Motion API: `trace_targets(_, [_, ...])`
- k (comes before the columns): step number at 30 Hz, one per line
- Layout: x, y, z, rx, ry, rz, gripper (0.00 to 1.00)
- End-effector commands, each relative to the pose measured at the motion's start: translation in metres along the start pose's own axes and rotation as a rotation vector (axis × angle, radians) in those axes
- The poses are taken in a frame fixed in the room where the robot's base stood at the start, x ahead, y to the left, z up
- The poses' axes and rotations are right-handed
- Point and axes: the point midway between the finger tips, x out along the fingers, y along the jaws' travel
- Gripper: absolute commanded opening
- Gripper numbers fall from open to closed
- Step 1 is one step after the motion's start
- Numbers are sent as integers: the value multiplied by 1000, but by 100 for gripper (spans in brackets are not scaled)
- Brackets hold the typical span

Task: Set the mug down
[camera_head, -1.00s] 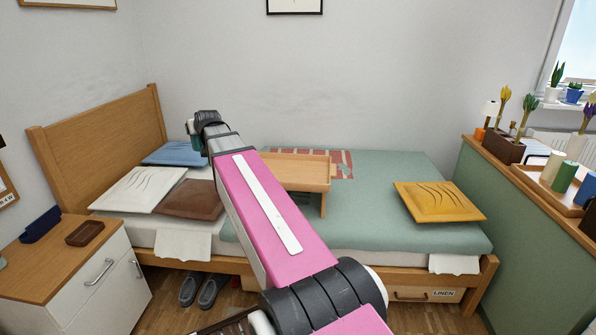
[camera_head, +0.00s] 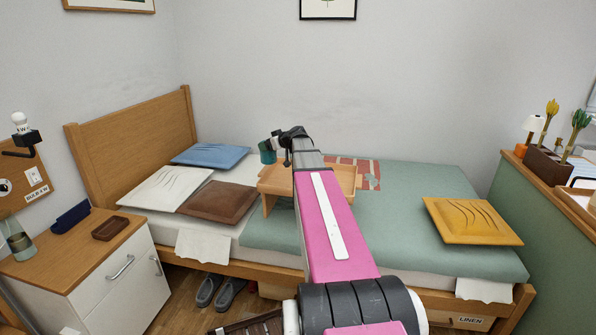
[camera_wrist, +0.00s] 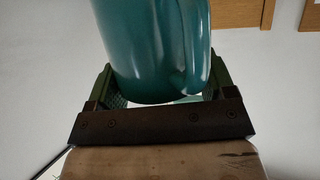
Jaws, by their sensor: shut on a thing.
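A teal mug (camera_wrist: 150,50) fills the top middle of the wrist view, with its handle toward the right. My gripper (camera_wrist: 160,85) is shut on it, one finger on each side. In the head view the mug (camera_head: 267,152) shows small at the end of my arm, and my gripper (camera_head: 278,146) is beside it. I cannot tell how high the mug is above the tray or bed. My arm hides part of the tray.
A brown pillow (camera_head: 218,202), a white pillow (camera_head: 165,188) and a blue pillow (camera_head: 210,154) lie at the headboard end. A yellow cushion (camera_head: 472,220) lies at right. A nightstand (camera_head: 85,262) stands at left with a brown dish (camera_head: 110,229) and a blue object (camera_head: 71,218).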

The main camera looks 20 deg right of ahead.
Motion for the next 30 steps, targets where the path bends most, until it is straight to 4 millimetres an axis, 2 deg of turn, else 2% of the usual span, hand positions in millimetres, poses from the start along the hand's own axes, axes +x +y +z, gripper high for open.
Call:
trace_targets(6, [-18,34,36,3,0,3,44])
trace_targets(12, [-31,59,64,3,0,3,44])
trace_targets(20, [-36,68,77,1,0,1,44])
trace_targets(30, [-22,67,111,1,0,1,44])
